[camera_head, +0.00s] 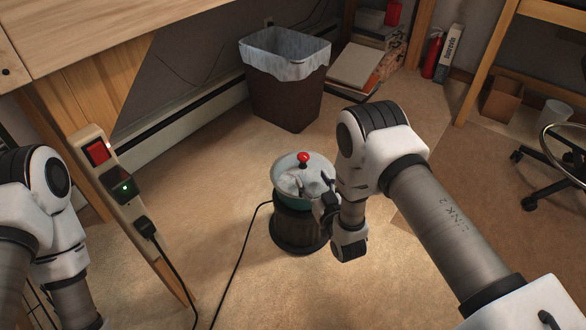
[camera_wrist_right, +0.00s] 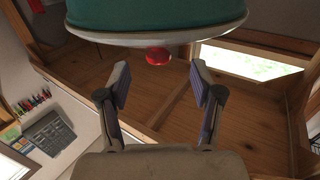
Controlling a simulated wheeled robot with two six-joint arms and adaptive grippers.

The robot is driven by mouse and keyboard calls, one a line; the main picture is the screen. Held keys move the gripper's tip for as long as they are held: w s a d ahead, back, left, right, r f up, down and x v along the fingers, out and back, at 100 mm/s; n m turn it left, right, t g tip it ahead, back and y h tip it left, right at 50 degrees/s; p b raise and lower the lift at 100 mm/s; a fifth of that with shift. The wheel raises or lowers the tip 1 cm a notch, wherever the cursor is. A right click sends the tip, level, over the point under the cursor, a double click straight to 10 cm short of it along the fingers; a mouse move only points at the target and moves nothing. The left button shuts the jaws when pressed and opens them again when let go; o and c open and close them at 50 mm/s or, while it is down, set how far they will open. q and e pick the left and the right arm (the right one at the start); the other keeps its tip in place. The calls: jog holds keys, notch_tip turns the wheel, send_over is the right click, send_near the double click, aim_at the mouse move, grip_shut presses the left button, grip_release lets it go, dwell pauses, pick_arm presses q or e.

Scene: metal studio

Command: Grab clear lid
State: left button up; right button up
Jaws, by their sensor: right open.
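The clear lid (camera_head: 290,181) has a red knob (camera_head: 303,157) and sits on a teal pot (camera_head: 287,196) on a dark round base, on the carpet. My right gripper (camera_head: 326,190) is at the right side of the lid, and its arm hides a little of the pot's right side. In the right wrist view, which looks inverted, the teal pot (camera_wrist_right: 155,15) is at the top with the lid's rim and red knob (camera_wrist_right: 158,57) below it. My right gripper (camera_wrist_right: 160,80) is open and empty, with the knob ahead between its fingers. My left gripper is out of view.
A brown bin (camera_head: 287,95) with a liner stands behind the pot. A black cable (camera_head: 235,265) runs from the base across the carpet. A wooden desk leg (camera_head: 150,240) with a switch box is at the left. A chair (camera_head: 565,150) is far right.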

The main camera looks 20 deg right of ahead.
aim_at(305, 162)
jog(key=shift+w+r, duration=0.1)
jog(key=shift+w, duration=0.45)
jog(key=shift+w+a+r+b, duration=0.1)
jog(key=shift+w+r+b, duration=0.15)
jog(key=shift+b, duration=0.25)
jog(key=w+b, duration=0.3)
jog(key=w, duration=0.2)
jog(key=shift+w+a+b, duration=0.1)
jog(key=shift+b, duration=0.3)
jog(key=shift+w, duration=0.3)
jog(key=shift+r, duration=0.2)
grip_shut()
